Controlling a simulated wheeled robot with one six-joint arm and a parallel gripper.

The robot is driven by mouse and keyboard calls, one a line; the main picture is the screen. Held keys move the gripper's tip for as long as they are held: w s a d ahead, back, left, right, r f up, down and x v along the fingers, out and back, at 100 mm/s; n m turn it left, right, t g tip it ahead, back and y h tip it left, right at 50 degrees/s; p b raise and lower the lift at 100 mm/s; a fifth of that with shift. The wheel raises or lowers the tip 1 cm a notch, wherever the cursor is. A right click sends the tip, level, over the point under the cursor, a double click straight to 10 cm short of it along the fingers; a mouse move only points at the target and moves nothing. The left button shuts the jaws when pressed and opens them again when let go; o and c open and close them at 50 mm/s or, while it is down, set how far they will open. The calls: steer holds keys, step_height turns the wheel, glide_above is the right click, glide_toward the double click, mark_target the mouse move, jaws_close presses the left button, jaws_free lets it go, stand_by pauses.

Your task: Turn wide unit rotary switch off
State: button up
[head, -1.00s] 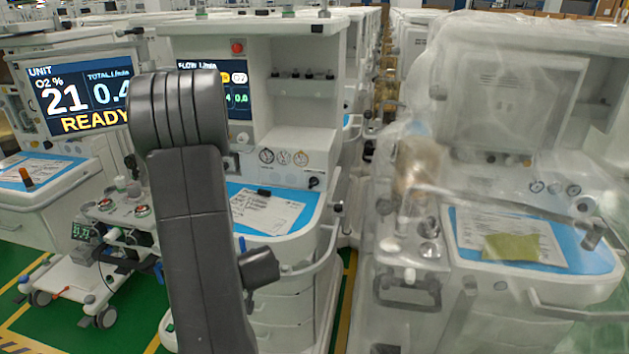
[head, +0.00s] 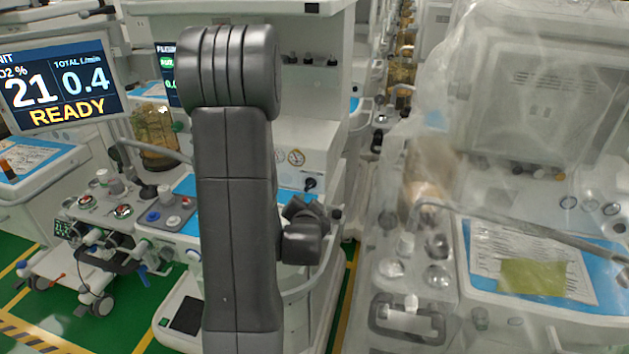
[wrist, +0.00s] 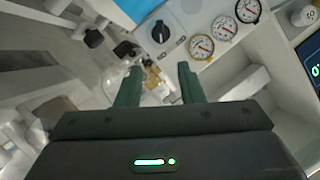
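The rotary switch, a black knob on a round plate (wrist: 160,32), sits on the white panel beside several round gauges in the wrist view. It also shows small in the head view (head: 310,184), right of the gauges on the middle cart. Its pointer angle is hard to read. My gripper (wrist: 160,74) is open and empty, its two dark green fingers apart. In the wrist view the switch appears beyond the fingertips, roughly in line with the gap, with no contact visible. In the head view my arm hides much of the middle cart's front.
A second black knob (wrist: 93,38) is near the blue worktop edge. A plastic-draped cart (head: 530,90) stands close on the right. A left screen (head: 62,85) reads READY. A narrow aisle (head: 352,255) separates the middle and draped carts.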

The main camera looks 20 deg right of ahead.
mark_target(310, 186)
steer(key=p+x, duration=0.3)
steer(key=x, duration=1)
steer(key=shift+w+f, duration=0.1)
steer(key=shift+w, duration=0.1)
steer(key=shift+c, duration=0.2)
jaws_close()
